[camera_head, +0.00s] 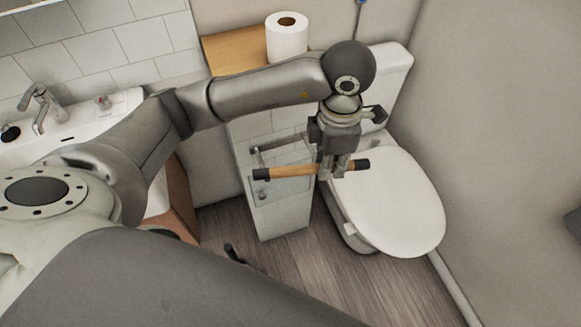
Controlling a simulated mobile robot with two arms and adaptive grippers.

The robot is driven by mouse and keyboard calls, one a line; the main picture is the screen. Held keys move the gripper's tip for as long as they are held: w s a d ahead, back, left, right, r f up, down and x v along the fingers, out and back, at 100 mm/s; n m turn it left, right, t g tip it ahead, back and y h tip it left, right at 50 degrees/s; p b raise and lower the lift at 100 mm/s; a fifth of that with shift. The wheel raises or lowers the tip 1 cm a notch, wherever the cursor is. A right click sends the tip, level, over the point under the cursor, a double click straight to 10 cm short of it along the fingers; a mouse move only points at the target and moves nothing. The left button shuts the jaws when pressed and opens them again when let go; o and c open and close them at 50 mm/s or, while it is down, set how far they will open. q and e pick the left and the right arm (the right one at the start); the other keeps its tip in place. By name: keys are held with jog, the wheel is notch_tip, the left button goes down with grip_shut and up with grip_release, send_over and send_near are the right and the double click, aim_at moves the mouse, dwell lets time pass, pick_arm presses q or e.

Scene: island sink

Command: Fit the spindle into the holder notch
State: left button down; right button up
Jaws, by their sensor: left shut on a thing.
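The spindle (292,174) is a wooden rod with black end caps. My left gripper (333,174) points down and is shut on it, nearer its right end. The spindle lies nearly level in the picture, its left end in front of the narrow tiled partition. The holder (258,155) is a grey metal bracket on that partition, just above the spindle's left end in the picture. The spindle looks apart from the holder, but the depth gap is hard to judge. The notch is too small to make out. My right gripper does not show.
A paper roll (287,38) stands on the wooden ledge (228,50) atop the partition. The toilet (390,200), lid closed, is right of and below my gripper. A sink (75,125) is at left. A small dark object (233,253) shows low by the floor, unclear.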

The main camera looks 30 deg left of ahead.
pick_arm(q)
jog(key=shift+d+f+n, duration=0.2)
jog(key=shift+f+n, duration=0.25)
jog(key=shift+n, duration=0.15)
jog(key=shift+w+f+n+b, duration=0.2)
jog(key=shift+n+b, duration=0.1)
jog(key=shift+n, duration=0.4)
jog(key=w+a+f+p, duration=0.3)
jog(key=w+a+f, duration=0.5)
jog(key=f, duration=0.5)
jog(key=a, duration=0.2)
jog(key=shift+w+a, duration=0.25)
jog(key=shift+a, duration=0.05)
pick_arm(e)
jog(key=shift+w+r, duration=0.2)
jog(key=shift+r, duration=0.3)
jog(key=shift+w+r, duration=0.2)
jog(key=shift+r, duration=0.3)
pick_arm(q)
jog(key=c, duration=1.3)
grip_release()
jog(key=shift+f, duration=0.1)
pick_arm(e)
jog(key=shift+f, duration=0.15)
